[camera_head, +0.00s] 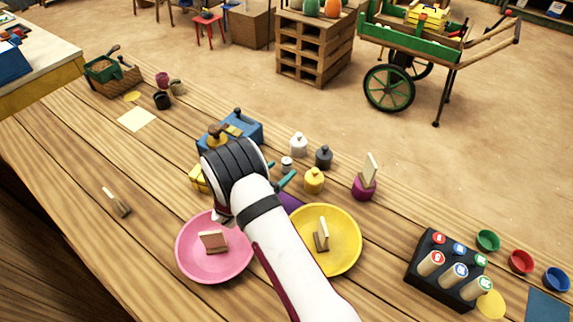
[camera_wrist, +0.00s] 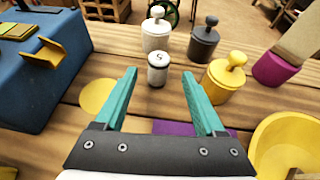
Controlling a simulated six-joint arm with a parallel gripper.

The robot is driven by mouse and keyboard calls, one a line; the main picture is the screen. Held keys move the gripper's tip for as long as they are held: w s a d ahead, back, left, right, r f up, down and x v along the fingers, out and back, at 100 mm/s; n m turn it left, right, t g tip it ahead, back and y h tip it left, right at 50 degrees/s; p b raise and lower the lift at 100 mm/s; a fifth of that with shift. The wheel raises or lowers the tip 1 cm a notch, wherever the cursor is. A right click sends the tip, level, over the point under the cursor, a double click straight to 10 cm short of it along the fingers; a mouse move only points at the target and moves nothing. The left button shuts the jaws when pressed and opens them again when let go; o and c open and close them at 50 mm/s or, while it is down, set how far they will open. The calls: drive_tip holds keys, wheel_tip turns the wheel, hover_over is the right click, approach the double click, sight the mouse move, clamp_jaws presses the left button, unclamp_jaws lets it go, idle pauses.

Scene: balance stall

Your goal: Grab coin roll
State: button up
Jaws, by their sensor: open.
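Several cream rolls with red, blue and green round ends (camera_head: 460,271) sit in a black holder (camera_head: 425,270) at the counter's right.
White (camera_wrist: 157,34), dark grey (camera_wrist: 204,44) and yellow (camera_wrist: 224,82) knobbed weights stand close around the small cylinder. A blue box (camera_wrist: 40,75) is at left. Pink (camera_head: 190,262) and yellow (camera_head: 345,262) dishes flank my forearm. A purple-based upright piece (camera_head: 364,188) stands right.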

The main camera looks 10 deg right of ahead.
sight(284, 166)
drive_tip(key=x, duration=0.5)
drive_tip(key=shift+w, duration=0.3)
clamp_jaws()
